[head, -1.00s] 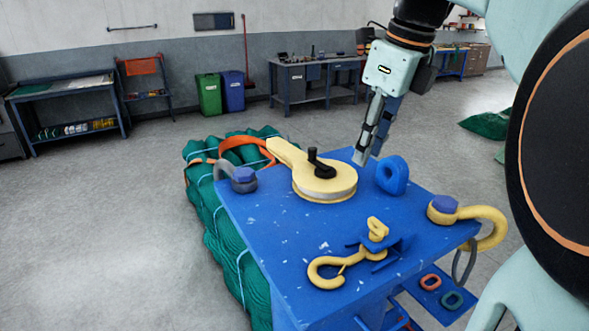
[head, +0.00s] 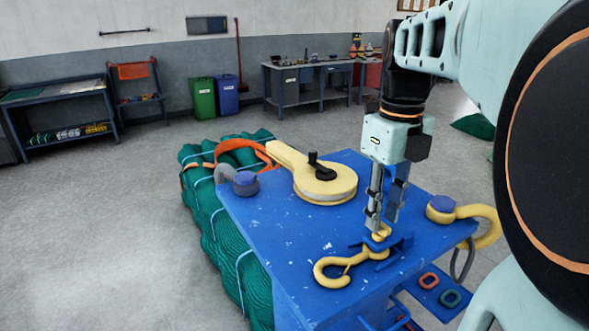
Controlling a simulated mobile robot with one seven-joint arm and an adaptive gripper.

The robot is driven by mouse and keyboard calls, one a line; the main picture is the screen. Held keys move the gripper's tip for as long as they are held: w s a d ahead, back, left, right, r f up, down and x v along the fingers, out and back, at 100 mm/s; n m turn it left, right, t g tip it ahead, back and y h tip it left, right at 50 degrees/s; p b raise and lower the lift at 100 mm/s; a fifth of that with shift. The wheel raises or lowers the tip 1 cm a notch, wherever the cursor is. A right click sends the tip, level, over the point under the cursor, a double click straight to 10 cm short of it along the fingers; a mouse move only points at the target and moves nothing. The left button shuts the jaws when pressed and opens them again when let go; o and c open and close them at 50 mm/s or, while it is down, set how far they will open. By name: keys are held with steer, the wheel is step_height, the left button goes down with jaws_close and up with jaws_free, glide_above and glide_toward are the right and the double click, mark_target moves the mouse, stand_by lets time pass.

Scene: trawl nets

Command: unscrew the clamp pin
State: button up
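A yellow hook (head: 332,272) lies on the blue table top (head: 290,237) near its front right, with its shank at a small blue holder (head: 402,244). A yellow eye (head: 381,236) stands at the shank end, partly hidden by my fingertips. My gripper (head: 382,222) points straight down over this eye, with its two fingers apart. I cannot tell whether the fingertips touch the eye or straddle it. A yellow round block (head: 325,187) with a black crank-like handle (head: 319,170) lies behind to the left. I cannot tell which part is the clamp pin.
Green netting (head: 225,240) lines the left side. A lower blue plate holds a red ring (head: 429,281) and a green ring (head: 450,298).

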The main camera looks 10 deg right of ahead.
steer(key=shift+f, duration=0.7)
jaws_close()
steer(key=shift+n, duration=0.3)
